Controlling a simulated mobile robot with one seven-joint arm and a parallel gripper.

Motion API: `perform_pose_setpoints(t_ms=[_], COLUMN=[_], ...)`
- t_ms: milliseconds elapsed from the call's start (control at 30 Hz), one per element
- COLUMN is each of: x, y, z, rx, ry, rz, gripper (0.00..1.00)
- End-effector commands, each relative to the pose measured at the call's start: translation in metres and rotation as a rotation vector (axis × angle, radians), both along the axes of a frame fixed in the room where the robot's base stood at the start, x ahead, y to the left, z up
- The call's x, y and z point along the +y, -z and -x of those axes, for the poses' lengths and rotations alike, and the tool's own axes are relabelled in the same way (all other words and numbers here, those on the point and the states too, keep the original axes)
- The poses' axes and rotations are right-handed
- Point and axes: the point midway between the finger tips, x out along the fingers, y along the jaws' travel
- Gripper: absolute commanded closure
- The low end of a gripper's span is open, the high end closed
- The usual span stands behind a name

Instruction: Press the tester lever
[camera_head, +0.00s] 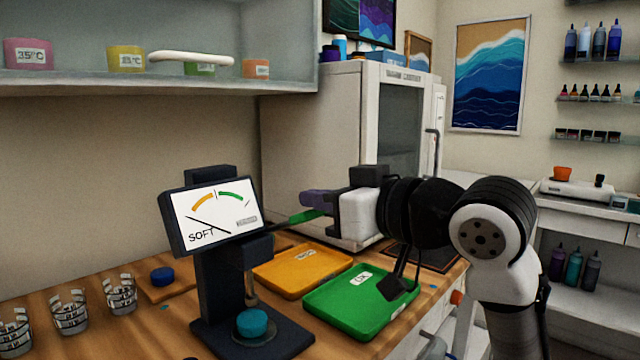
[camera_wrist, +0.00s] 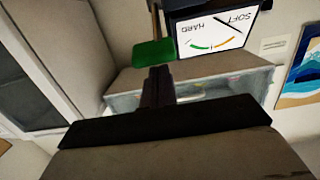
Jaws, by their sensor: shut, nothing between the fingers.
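The tester (camera_head: 222,275) is a dark stand on the wooden bench with a tilted dial display (camera_head: 215,215). Its needle lies toward the SOFT end; the display also shows, upside down, in the wrist view (camera_wrist: 218,32). The tester lever (camera_head: 303,217) sticks out to the right and ends in a green paddle, seen in the wrist view (camera_wrist: 153,53). A blue puck (camera_head: 252,323) sits on the tester base below the plunger. My gripper (camera_head: 316,199) is shut and empty, its fingers close to the green paddle. In the wrist view the fingertips (camera_wrist: 158,76) nearly meet the paddle's edge; contact cannot be told.
An orange tray (camera_head: 288,276) and a green tray (camera_head: 340,317) lie right of the tester, below my arm. A grey cabinet (camera_head: 310,140) stands behind. Clear cups (camera_head: 70,312) and a blue puck on a wooden board (camera_head: 162,276) are at left.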

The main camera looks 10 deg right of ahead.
Motion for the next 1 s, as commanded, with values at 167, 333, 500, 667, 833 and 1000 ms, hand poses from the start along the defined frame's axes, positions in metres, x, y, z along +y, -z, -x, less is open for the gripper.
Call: perform_pose_setpoints(t_ms=[167,333,500,667,833,1000], x=[0.0,-0.001,-0.002,-0.004,-0.008,-0.011], y=[0.001,0.001,0.006,0.018,0.039,0.064], z=[0.001,0.001,0.002,0.005,0.011,0.016], rx=[0.0,0.0,-0.014,-0.059,-0.149,-0.27], ry=[0.0,0.0,-0.001,-0.001,-0.003,-0.003], rz=[0.0,0.0,-0.011,-0.045,-0.113,-0.203], gripper=[1.0,1.0,1.0,1.0,1.0,1.0])
